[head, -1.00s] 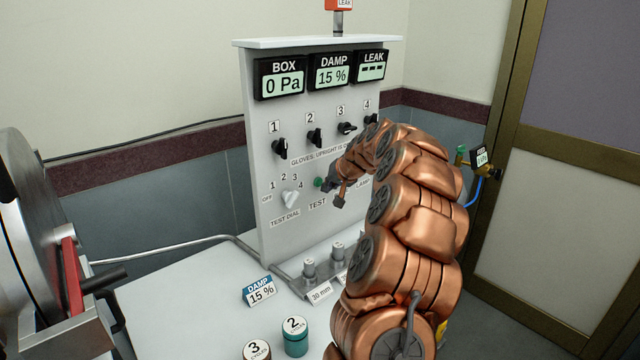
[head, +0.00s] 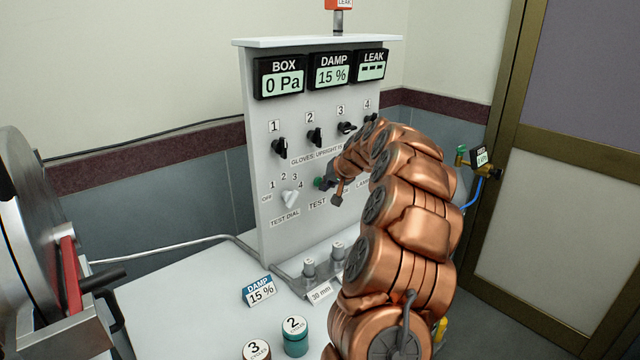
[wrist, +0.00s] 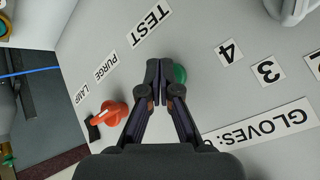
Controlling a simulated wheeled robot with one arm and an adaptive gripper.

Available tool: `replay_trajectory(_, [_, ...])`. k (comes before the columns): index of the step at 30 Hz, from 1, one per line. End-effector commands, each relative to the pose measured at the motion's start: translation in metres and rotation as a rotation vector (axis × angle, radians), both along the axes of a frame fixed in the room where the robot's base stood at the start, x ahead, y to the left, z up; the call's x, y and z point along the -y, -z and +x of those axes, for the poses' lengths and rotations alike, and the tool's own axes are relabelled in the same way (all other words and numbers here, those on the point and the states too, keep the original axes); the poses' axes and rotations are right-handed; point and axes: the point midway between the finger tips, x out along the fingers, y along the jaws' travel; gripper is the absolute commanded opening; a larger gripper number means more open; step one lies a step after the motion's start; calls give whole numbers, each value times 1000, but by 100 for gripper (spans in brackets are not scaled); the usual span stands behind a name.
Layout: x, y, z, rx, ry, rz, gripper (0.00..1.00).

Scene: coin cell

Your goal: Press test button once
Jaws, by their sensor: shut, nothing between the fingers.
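The green test button (head: 318,183) is on the panel (head: 262,215) above the "TEST" label (head: 317,203). In the wrist view the button (wrist: 180,74) shows just right of my fingertips, partly hidden by them. My gripper (wrist: 159,70) is shut and empty, its tips at the button's edge in the picture. I cannot tell whether they touch it. In the head view my gripper (head: 328,184) is small and close to the panel beside the button.
The test dial (head: 291,198) is left of the button, and several black glove knobs (head: 280,147) are above. An orange knob (wrist: 110,114) is near the "PURGE" and "LAMP" labels in the wrist view. Canisters (head: 295,337) stand on the table below.

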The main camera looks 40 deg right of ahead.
Motion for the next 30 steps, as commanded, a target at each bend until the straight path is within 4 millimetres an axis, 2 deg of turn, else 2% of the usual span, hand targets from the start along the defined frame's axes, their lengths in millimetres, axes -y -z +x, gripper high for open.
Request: replay_trajectory(30, [0, 0, 9, 0, 0, 0, 0])
